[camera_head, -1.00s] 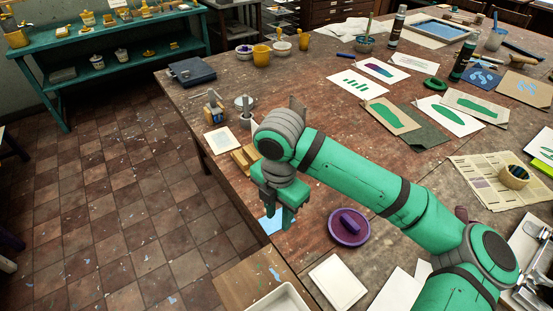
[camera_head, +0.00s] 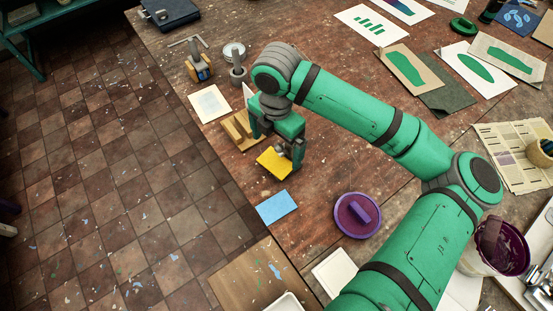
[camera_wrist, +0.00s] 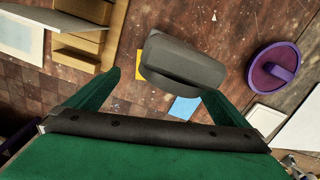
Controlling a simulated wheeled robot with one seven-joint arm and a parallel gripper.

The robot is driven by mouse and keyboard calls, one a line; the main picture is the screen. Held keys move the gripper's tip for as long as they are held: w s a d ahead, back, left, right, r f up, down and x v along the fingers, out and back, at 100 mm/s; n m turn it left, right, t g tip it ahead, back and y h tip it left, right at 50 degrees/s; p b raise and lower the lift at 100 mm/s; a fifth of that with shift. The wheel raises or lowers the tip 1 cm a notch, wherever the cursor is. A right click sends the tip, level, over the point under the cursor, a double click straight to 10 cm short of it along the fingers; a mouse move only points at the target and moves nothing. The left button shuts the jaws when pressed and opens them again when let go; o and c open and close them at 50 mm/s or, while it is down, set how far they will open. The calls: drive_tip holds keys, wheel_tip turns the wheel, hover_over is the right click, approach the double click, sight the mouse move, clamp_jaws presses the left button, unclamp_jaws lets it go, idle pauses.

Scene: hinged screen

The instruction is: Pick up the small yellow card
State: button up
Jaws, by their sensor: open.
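The small yellow card (camera_head: 272,164) shows beside my gripper's fingertips near the table's left edge, just beyond a light blue card (camera_head: 276,207). I cannot tell whether the fingers touch it. My gripper (camera_head: 277,143) points down and is open. In the wrist view its two green fingers (camera_wrist: 160,98) are wide apart. There a dark grey rounded piece (camera_wrist: 182,66) sits between them and hides most of the yellow card, leaving a strip (camera_wrist: 140,64). The blue card also shows in the wrist view (camera_wrist: 184,107).
A wooden block piece (camera_head: 243,132) stands close to my gripper. A pale card (camera_head: 209,103), a small yellow-based tool (camera_head: 198,68) and a grey pot (camera_head: 237,73) are behind it. A purple lidded disc (camera_head: 357,214) lies to the right. Bare tabletop lies between the cards and the disc.

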sight(276, 162)
drive_tip(key=shift+s+f, duration=0.1)
drive_tip(key=shift+f, duration=2.95)
drive_tip(key=shift+f, duration=0.25)
drive_tip(key=c, duration=1.2)
drive_tip(key=shift+r, duration=0.15)
